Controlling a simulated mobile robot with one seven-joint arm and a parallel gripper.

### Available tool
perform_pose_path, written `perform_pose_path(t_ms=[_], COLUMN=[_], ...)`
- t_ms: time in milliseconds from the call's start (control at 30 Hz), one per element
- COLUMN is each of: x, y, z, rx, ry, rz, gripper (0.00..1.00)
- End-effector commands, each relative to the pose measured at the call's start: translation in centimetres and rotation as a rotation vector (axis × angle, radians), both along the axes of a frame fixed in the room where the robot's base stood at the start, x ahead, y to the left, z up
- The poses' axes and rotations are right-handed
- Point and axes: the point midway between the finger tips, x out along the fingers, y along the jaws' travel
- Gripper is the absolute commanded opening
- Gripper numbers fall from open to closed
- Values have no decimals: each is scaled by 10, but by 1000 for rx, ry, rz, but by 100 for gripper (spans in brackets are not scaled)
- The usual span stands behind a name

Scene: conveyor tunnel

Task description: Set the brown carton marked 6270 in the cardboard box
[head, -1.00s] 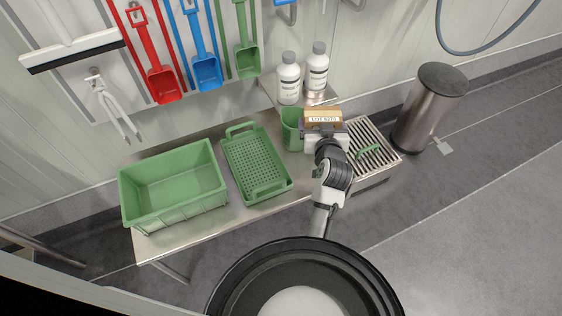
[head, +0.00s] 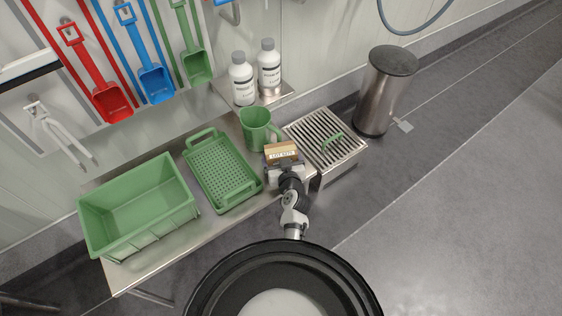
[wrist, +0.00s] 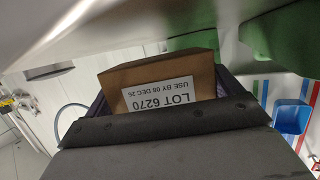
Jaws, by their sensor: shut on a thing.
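The brown carton (head: 282,151) is in my gripper (head: 281,162), above the front edge of the table near the green jug. In the wrist view the carton (wrist: 158,76) fills the space between the jaws. Its white label reads LOT 6270, USE BY 08 DEC 26, and appears upside down there. My gripper (wrist: 165,110) is shut on the carton. No cardboard box shows in either current view.
A green crate (head: 140,205), a green perforated basket (head: 220,170) and a green jug (head: 256,128) stand on the steel table. A slatted metal unit (head: 325,140) is on the right. Two white bottles (head: 243,80) stand behind. A steel bin (head: 385,90) stands on the floor, which is open at right.

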Motion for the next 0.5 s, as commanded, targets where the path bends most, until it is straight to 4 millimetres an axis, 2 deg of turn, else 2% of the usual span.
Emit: perform_pose_path(t_ms=[33,100,500], x=[0,0,1], y=[0,0,0], z=[-9,-15,-19], rx=[1,2,0], ry=[0,-1,-2], rz=[0,-1,-1], gripper=[50,50,50])
